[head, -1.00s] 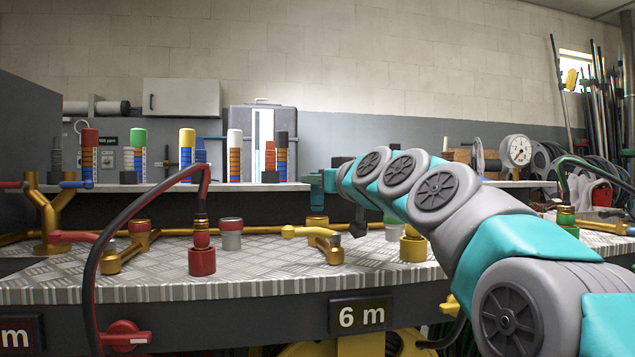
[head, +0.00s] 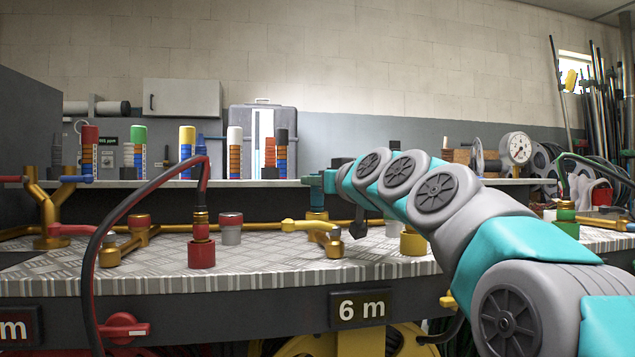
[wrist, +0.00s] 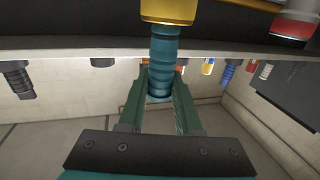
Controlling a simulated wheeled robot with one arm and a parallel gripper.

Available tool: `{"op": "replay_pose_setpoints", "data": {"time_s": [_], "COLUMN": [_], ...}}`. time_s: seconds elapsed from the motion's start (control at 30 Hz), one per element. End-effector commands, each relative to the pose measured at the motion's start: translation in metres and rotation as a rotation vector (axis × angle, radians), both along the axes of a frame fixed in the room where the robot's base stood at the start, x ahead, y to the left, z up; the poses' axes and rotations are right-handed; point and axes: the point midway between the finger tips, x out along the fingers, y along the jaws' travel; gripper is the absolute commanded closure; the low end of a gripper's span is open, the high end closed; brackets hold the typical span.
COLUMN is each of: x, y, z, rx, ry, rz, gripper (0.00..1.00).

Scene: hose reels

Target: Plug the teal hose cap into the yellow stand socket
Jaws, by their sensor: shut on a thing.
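My gripper (wrist: 160,98) has its two green fingers shut on the teal hose cap (wrist: 163,55), a ribbed cylinder. In the wrist view the cap's far end meets the rim of a yellow-gold socket (wrist: 170,10) at the top edge; how deep it sits there I cannot tell. In the head view my gripper (head: 317,182) is at the back of the bench, with the yellow-gold socket (head: 317,215) just below it. The fingers are small there and partly hidden by my arm.
A red cup with a hose (head: 201,252), a grey cup (head: 231,232) and gold pipe fittings (head: 335,245) stand on the metal bench (head: 270,270). A shelf (head: 250,184) with several coloured cylinders runs behind.

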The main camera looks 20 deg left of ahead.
Motion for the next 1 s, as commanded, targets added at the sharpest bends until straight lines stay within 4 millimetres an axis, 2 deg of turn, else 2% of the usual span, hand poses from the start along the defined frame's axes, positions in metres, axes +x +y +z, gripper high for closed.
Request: {"op": "replay_pose_setpoints", "data": {"time_s": [1.0], "x": [0.000], "y": [0.000], "z": [-0.021], "rx": [0.001], "ry": [-0.001], "rz": [0.000], "gripper": [1.00]}}
